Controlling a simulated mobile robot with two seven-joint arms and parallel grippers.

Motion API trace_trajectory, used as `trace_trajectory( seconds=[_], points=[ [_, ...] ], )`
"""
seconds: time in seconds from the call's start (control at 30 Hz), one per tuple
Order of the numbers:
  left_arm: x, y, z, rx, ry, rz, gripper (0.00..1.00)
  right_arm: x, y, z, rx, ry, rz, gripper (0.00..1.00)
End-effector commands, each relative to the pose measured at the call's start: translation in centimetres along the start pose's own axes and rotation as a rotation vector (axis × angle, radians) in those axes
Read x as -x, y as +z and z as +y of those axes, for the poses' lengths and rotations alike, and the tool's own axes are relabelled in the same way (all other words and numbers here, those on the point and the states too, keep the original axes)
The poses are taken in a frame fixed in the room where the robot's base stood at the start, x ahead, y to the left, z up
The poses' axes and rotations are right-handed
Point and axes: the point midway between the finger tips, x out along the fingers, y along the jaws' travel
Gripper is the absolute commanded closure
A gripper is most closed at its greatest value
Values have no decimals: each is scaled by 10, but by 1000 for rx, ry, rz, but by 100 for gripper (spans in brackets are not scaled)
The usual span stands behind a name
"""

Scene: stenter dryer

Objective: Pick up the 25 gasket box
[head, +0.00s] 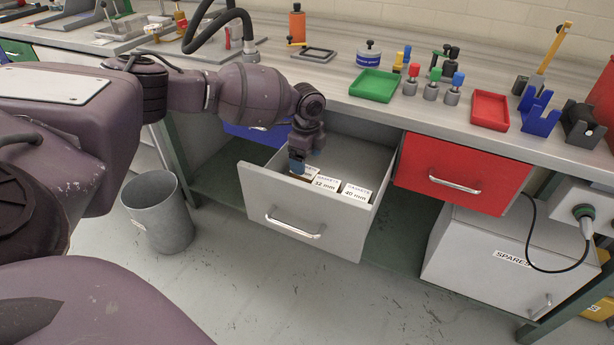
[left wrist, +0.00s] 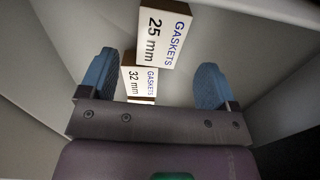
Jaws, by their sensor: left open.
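The 25 mm gasket box (left wrist: 163,36) is a white-labelled box in the open grey drawer (head: 300,215). In the left wrist view it lies ahead of the gap between my fingers, its label plain to read. My right gripper is out of view.
The drawer walls are near my gripper. A shut red drawer (head: 465,172) is to the right, a grey bin (head: 157,212) to the left.

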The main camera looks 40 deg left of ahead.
Motion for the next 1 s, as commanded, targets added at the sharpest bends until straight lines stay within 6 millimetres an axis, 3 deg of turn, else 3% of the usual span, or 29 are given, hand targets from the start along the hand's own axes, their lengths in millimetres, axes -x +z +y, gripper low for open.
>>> trace_trajectory(
  seconds=[0.4,0.73,1.0],
  points=[
    [-49,6,2,1,2,0,17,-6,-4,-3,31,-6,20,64],
    [-50,6,1,2,-4,1,17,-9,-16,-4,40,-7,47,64],
    [-50,6,1,2,-3,1,58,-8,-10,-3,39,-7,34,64]
  ],
)
